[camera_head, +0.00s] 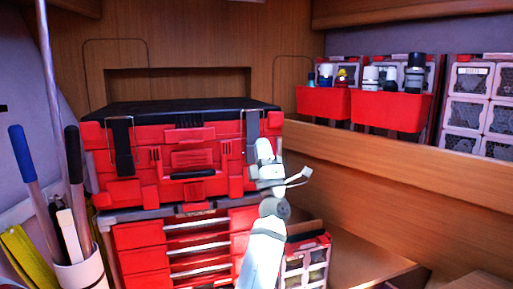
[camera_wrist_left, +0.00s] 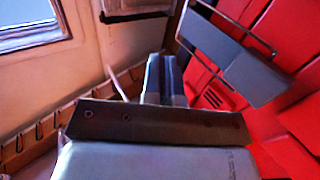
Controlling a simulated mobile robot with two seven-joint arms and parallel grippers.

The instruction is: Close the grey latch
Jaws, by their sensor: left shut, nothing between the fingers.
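The grey latch (camera_head: 252,135) is on the right part of the front of the red toolbox (camera_head: 190,160), which has a black lid (camera_head: 190,109). In the left wrist view the grey latch (camera_wrist_left: 240,62) is a grey bar with a thin frame, up and to the right of the fingertips. My left gripper (camera_head: 263,150) is in front of the toolbox's right end, beside the latch and partly overlapping it in the head view. In the wrist view its fingers (camera_wrist_left: 165,78) are together and empty. Contact with the latch cannot be told. My right gripper is not in view.
A black latch (camera_head: 122,146) is at the toolbox's left. A red drawer unit (camera_head: 140,235) stands below it. A holder (camera_head: 84,272) with long-handled tools is at lower left. Red bins (camera_head: 391,109) hang on the right wall. A clear case (camera_head: 304,262) stands right of the drawers.

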